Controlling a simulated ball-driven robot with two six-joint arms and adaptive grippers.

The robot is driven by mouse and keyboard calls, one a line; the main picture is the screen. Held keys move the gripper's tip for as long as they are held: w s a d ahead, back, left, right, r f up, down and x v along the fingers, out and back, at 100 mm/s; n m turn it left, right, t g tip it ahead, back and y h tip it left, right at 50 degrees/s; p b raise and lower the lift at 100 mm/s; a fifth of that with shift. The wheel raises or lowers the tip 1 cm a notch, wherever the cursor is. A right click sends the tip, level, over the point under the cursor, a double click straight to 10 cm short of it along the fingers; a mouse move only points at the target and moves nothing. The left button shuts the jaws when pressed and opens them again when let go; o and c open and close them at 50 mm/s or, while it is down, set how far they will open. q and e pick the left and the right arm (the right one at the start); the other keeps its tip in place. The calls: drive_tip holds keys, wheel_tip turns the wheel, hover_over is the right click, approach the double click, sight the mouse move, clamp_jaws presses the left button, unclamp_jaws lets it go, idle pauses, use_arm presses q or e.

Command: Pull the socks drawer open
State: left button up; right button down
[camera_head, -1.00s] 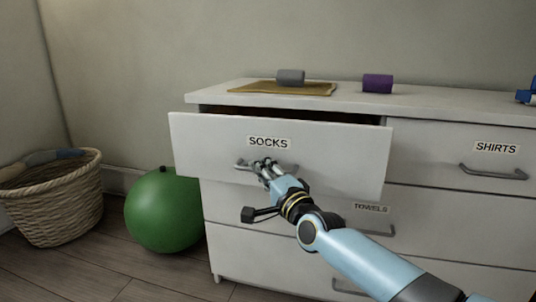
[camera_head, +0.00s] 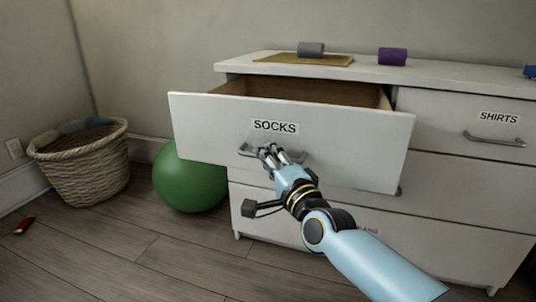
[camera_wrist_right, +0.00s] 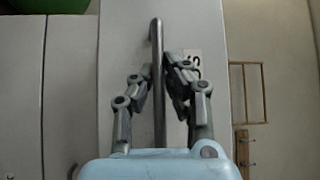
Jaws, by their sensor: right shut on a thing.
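The socks drawer (camera_head: 350,151) is the upper left drawer of the white dresser and carries a SOCKS label (camera_head: 275,127). It stands well out of the dresser, and its brown inside shows behind the front. My right gripper (camera_head: 276,154) is shut on the drawer's grey handle (camera_head: 246,151), near its middle. In the right wrist view the fingers (camera_wrist_right: 161,84) lie on both sides of the handle bar (camera_wrist_right: 157,45), and the drawer front is behind it. The inside that I can see looks empty; its lower part is hidden by the front. My left gripper is not in view.
A grey roll (camera_head: 311,49) on a tan mat (camera_head: 270,58) and a purple roll (camera_head: 392,56) are on the dresser top. A green ball (camera_head: 190,182) is left of the dresser, partly behind the drawer. A wicker basket (camera_head: 85,172) is farther left. The floor in front is mostly clear.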

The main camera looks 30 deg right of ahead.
drive_tip(key=shift+s+f, duration=0.1)
drive_tip(key=shift+f, duration=0.25)
drive_tip(key=c, duration=1.4)
unclamp_jaws()
drive_tip(key=shift+d, duration=0.1)
drive_tip(key=shift+c, duration=0.2)
drive_tip(key=shift+o, duration=0.3)
drive_tip(key=shift+r, duration=0.15)
drive_tip(key=s+f, duration=0.1)
drive_tip(key=s, duration=1)
drive_tip(key=shift+s+a+f, duration=0.3)
drive_tip(key=shift+s+a, duration=0.1)
drive_tip(key=shift+a, duration=0.05)
